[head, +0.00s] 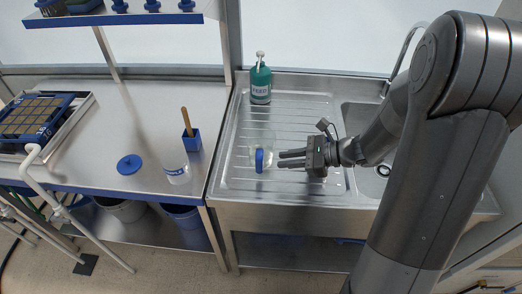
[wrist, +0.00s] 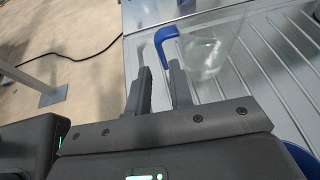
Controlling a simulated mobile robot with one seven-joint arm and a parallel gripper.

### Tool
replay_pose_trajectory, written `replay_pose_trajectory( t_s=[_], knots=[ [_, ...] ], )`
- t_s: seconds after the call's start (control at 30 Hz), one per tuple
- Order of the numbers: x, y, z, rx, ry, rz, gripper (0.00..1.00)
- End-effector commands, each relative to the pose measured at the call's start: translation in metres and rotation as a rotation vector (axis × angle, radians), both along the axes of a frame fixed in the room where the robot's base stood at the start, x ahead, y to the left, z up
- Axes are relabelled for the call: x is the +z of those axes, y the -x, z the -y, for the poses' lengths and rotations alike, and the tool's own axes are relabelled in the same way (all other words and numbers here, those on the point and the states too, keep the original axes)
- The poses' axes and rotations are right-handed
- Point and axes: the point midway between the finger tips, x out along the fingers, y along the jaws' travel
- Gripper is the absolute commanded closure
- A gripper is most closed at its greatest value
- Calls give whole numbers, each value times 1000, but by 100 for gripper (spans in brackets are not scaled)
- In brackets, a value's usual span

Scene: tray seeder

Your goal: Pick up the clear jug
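The clear jug (head: 262,148) stands on the ribbed drainboard of the steel sink unit. It is see-through, with a blue handle (head: 259,160) facing the front right. In the wrist view the clear jug (wrist: 208,52) is at the upper middle, and its blue handle (wrist: 163,36) curves down near my fingertips. My gripper (head: 281,160) is just right of the handle, fingers pointing left. In the wrist view my gripper (wrist: 156,66) has its two fingers apart, with the handle's end close to or between the tips. I cannot tell whether they touch.
A green pump bottle (head: 260,82) stands at the drainboard's back. The sink basin (head: 362,125) is to the right. On the left bench are a clear container (head: 178,174), a blue holder (head: 191,140) with a wooden-handled tool, a blue disc (head: 129,164) and a seed tray (head: 38,117).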

Motion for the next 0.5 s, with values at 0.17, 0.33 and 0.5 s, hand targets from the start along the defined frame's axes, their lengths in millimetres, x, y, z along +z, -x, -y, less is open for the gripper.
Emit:
replay_pose_trajectory(
  t_s=[0.17, 0.33, 0.5],
  knots=[
    [-10, -2, -25, 3, 1, -1, 80],
    [-15, -3, -36, 4, 1, 0, 80],
    [-24, -5, -59, 6, 2, -2, 80]
  ],
)
